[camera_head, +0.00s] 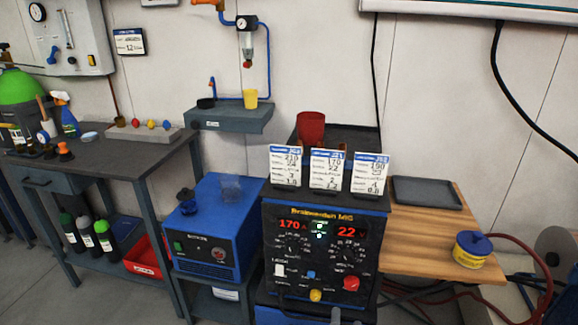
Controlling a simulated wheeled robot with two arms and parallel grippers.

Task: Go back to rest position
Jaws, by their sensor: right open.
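Only a small part of what seems to be my right gripper (336,316) shows at the bottom edge, in front of the welding machine (322,224); it is open, and nothing is seen between its fingers. My left gripper is not in view. The black welding machine has a lit red display, several knobs and three white cards (329,170) standing along its top front edge.
A red cup (310,127) stands behind the cards. A blue unit (212,240) is left of the welder. A wooden table (421,252) at right holds a grey tray (426,192) and a yellow tin (471,253). A dark bench (105,165) stands at left.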

